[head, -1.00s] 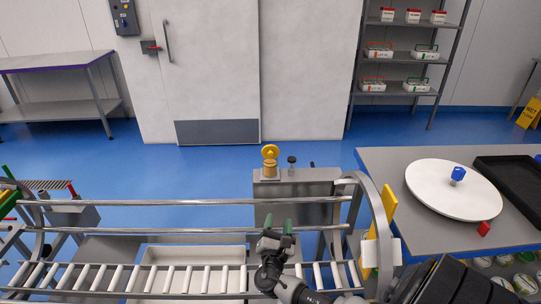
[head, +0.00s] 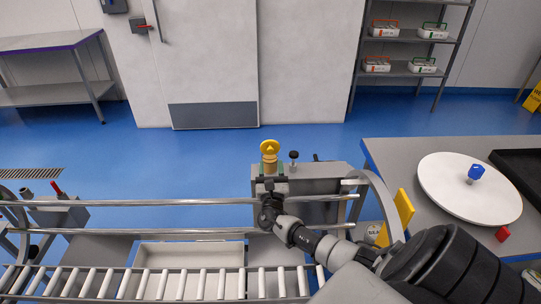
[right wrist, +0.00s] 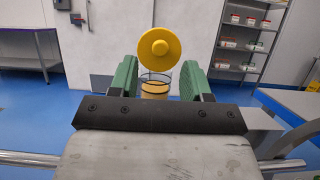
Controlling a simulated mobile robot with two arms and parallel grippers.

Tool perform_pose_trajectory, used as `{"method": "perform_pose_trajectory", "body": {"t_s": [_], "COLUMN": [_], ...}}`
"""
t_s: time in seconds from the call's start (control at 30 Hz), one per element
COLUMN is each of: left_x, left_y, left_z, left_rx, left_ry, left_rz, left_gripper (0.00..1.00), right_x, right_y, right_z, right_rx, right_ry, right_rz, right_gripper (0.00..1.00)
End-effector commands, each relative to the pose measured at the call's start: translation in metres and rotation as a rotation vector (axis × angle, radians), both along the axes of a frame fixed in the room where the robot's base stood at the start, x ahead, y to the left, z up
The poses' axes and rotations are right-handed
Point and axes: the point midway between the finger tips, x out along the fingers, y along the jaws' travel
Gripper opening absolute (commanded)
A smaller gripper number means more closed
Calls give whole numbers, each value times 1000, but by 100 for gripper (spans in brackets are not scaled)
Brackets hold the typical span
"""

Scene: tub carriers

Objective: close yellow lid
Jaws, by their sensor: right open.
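The yellow lid (head: 269,147) is a round disc standing upright, tilted open, above a small clear jar with yellow contents. The jar sits on the grey metal cabinet (head: 315,183) behind the roller conveyor. In the right wrist view the lid (right wrist: 160,46) faces me, and the jar (right wrist: 155,86) shows below it, between the fingers. My right gripper (head: 270,168) is open, with one green finger on each side of the jar. I cannot tell whether the fingers touch it. The black wrist bar hides the jar's bottom in the wrist view. My left gripper is not in view.
Conveyor rails (head: 130,202) run across in front of the cabinet. A black knob (head: 294,155) stands right of the lid. At the right is a table with a white round plate (head: 455,200) and a dark tray (head: 520,170).

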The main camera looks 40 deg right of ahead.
Motion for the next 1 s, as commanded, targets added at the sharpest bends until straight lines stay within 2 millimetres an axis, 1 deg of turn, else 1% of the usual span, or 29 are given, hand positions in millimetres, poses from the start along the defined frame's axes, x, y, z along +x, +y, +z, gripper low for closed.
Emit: {"method": "perform_pose_trajectory", "body": {"t_s": [0.03, 0.1, 0.27, 0.4, 0.63, 0.67, 0.93, 0.97, 1.0], "left_x": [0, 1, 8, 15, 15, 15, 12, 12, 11], "left_y": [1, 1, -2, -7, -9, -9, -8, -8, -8], "left_z": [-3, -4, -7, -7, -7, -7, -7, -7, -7], "left_rx": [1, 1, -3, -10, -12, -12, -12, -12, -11], "left_ry": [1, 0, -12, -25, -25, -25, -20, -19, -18], "left_rz": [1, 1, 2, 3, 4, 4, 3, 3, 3], "left_gripper": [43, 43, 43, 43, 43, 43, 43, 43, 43], "right_x": [7, 15, 27, 31, 31, 31, 31, 31, 31], "right_y": [-6, -13, -23, -26, -27, -27, -26, -26, -26], "right_z": [3, 7, 14, 16, 17, 17, 17, 17, 17], "right_rx": [-1, 1, 1, 2, 2, 2, 2, 2, 2], "right_ry": [-3, -2, -1, -1, 0, 0, -1, 0, 0], "right_rz": [-2, -1, -1, 0, -1, -1, 0, -1, -1], "right_gripper": [48, 48, 48, 48, 48, 45, 3, 0, 0]}}
